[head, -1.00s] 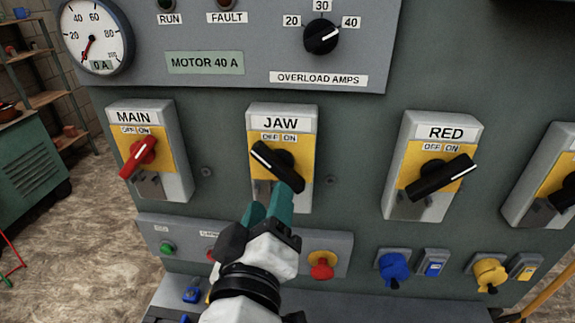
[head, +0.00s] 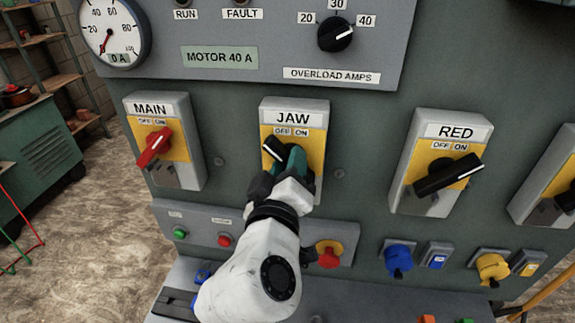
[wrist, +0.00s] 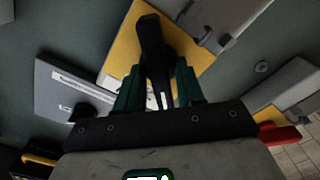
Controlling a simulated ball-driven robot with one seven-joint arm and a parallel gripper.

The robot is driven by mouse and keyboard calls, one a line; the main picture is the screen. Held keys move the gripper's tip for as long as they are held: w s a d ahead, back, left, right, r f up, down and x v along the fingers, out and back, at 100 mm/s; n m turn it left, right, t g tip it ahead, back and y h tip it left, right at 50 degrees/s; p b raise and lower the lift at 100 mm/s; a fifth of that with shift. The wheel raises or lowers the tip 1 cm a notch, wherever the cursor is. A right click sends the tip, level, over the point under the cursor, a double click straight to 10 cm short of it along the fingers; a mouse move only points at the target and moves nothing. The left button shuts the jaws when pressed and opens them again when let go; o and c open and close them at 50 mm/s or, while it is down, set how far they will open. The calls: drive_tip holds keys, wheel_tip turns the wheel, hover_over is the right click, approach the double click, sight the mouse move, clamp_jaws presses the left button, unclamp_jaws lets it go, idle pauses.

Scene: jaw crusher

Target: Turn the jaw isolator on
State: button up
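The jaw isolator (head: 311,165) is a grey box with a yellow plate under the label JAW. Its black handle (head: 273,147) slants to the upper left, toward the OFF side. My gripper (head: 289,160) is at the handle, its teal fingers covering the handle's lower right part. In the wrist view the black handle (wrist: 152,45) lies between the two teal fingers (wrist: 158,85). The fingers stand apart on either side of it, close to its sides; firm contact cannot be made out.
The MAIN isolator (head: 190,170) with a red handle is left of it; the RED isolator (head: 435,205) with a black handle is right. Below are push buttons, a red stop knob (head: 328,255) and blue and yellow knobs. A green bench (head: 40,150) stands at far left.

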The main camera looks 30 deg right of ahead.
clamp_jaws()
drive_tip(key=shift+f+m+b, duration=0.1)
drive_tip(key=shift+m+b, duration=0.2)
drive_tip(key=shift+b, duration=0.35)
drive_tip(key=shift+d+m+b, duration=0.1)
drive_tip(key=shift+m+b, duration=8.5)
drive_tip(key=shift+b, duration=2.25)
drive_tip(key=shift+r, duration=0.2)
